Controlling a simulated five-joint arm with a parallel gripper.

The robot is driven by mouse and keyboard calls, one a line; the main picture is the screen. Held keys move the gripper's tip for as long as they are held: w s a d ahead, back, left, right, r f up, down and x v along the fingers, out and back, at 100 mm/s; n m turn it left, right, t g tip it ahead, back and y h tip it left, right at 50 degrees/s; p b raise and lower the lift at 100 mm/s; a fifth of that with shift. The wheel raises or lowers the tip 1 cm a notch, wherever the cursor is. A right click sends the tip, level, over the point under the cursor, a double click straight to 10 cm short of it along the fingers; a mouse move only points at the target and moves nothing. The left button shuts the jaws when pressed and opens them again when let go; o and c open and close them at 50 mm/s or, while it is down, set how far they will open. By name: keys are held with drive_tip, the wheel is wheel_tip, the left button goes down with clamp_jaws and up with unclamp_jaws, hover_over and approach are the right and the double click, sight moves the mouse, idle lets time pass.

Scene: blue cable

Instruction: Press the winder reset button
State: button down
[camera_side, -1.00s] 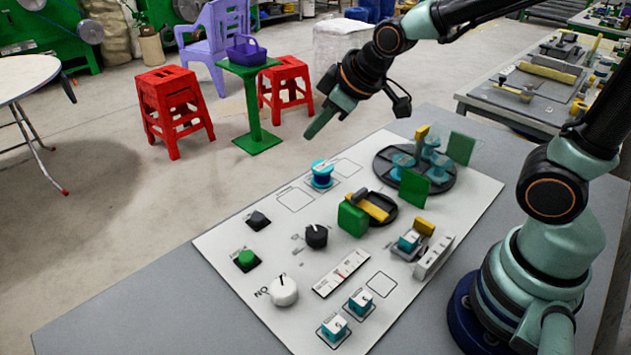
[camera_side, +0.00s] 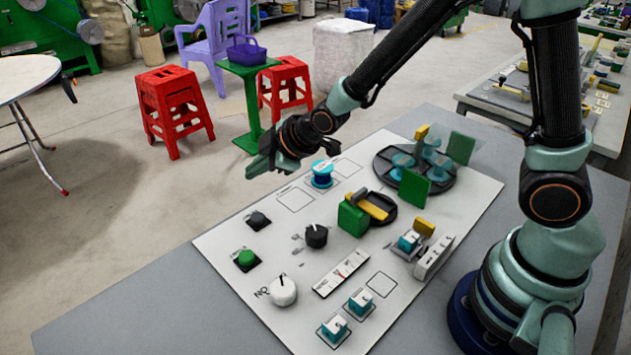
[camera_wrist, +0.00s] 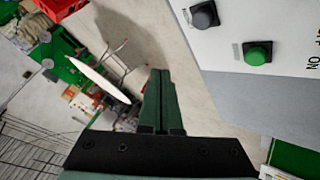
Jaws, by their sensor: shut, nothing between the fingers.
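Two push buttons sit on the left part of the white panel (camera_side: 215,242). One is a green button (camera_side: 246,257) on a dark square base; the other is a dark grey button (camera_side: 258,217) behind it. In the wrist view, the green button (camera_wrist: 257,54) and the grey button (camera_wrist: 204,16) show at the upper right. Their small labels are too blurred to read. My gripper (camera_side: 251,173) is shut and empty, above the panel's far left edge and apart from both buttons. Its fingers (camera_wrist: 160,76) lie together in the wrist view.
A black knob (camera_side: 316,235) and a white knob (camera_side: 283,290) stand right of the buttons. A blue spool (camera_side: 322,173) is close to the right of my gripper. A dark round tray (camera_side: 450,180) with green plates stands farther right. Bare grey table lies left of the panel.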

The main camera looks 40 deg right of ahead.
sight(263, 217)
drive_tip(key=shift+f, duration=0.1)
drive_tip(key=shift+f, duration=4.25)
drive_tip(key=shift+f, duration=0.15)
drive_tip(key=shift+d+f, duration=0.1)
drive_tip(key=shift+f, duration=0.2)
drive_tip(key=shift+f, duration=0.5)
drive_tip(key=shift+r, duration=0.9)
